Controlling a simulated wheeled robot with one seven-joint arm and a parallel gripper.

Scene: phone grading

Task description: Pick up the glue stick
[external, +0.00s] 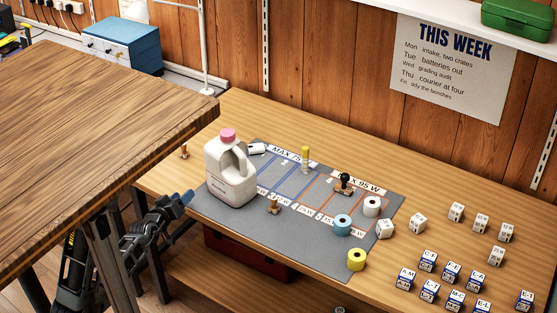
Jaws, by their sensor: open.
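A small upright yellow stick (305,157), which looks like the glue stick, stands towards the back of the grey mat (325,262). It is small here, so I cannot be sure of it. My gripper (186,197) is at the bench's front left edge, left of the white jug, with bluish fingertips. It is open and apart from the stick. The jug stands between them.
The white jug (228,178) with a pink cap is a tall obstacle. A higher wooden table (95,110) is at left.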

